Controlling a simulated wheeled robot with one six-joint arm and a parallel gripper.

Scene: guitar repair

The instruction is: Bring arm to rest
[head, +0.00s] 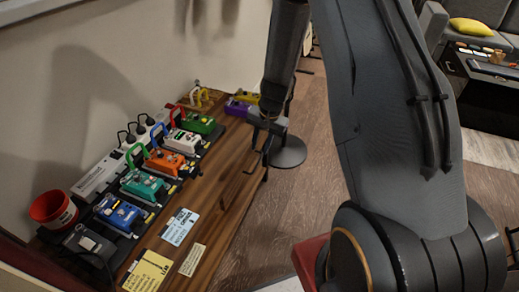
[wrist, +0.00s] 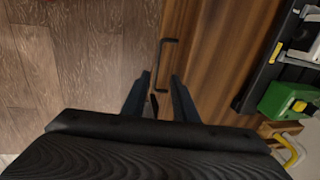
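My arm (head: 390,110) reaches up and over from the lower right in the head view, with its forearm hanging down near the middle. My gripper (wrist: 160,76) shows in the wrist view with its two dark fingers apart and nothing seen between them. In the head view my gripper (head: 262,150) is small and partly dark, beside the right edge of the wooden bench. A dark bracket-shaped handle (wrist: 164,64) lies beyond the fingertips in the wrist view; I cannot tell how far away it is.
The wooden bench (head: 222,183) carries several coloured pedals, including an orange one (head: 166,161) and a blue one (head: 119,213). A red cup (head: 53,209) stands at left. Bare wood floor (head: 285,205) lies right of the bench. A sofa (head: 480,12) is far right.

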